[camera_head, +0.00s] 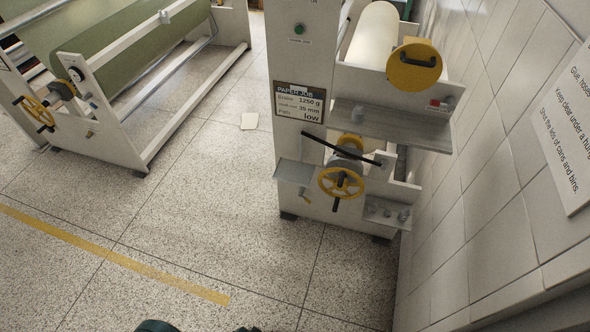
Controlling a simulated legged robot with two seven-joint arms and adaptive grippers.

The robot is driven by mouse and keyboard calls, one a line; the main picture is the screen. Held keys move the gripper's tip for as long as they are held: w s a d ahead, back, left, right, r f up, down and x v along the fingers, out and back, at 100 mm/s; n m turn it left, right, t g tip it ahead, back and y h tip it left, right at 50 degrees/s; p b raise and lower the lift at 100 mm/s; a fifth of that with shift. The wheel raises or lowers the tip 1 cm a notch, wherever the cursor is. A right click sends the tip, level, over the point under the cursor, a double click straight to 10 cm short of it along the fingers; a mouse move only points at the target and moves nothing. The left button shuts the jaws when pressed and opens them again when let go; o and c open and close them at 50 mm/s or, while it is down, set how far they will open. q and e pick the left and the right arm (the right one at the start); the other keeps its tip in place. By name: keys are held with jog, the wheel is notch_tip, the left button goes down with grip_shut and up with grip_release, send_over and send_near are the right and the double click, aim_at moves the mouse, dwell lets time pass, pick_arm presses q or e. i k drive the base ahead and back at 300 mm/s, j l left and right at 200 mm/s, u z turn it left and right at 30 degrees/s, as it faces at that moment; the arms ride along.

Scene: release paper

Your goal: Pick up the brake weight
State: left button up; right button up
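A white paper machine stands at centre right with a roll and a yellow handwheel (341,183). No piece is clearly marked as the brake weight. Small grey metal pieces (403,214) sit on a low tray at the machine's lower right, too small to identify. Another small grey piece (303,192) is at the left side shelf (297,172). A dark lever bar (325,148) slants across the front above the handwheel. Neither gripper can be made out; only dark teal parts, probably mine, show at the bottom edge.
A sign (299,103) on the machine reads 1250 g, 35 mm and low. A grey shelf (390,122) holds a small red and white item (438,104). A tiled wall (480,170) closes the right side. Another machine (110,100) stands at left.

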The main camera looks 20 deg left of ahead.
aim_at(404, 212)
jog(key=i+j+z, duration=0.2)
jog(key=i+j, duration=0.2)
jog(key=i, duration=0.15)
jog(key=i+j+z, duration=0.25)
jog(key=i+j, duration=0.2)
jog(key=i, duration=0.1)
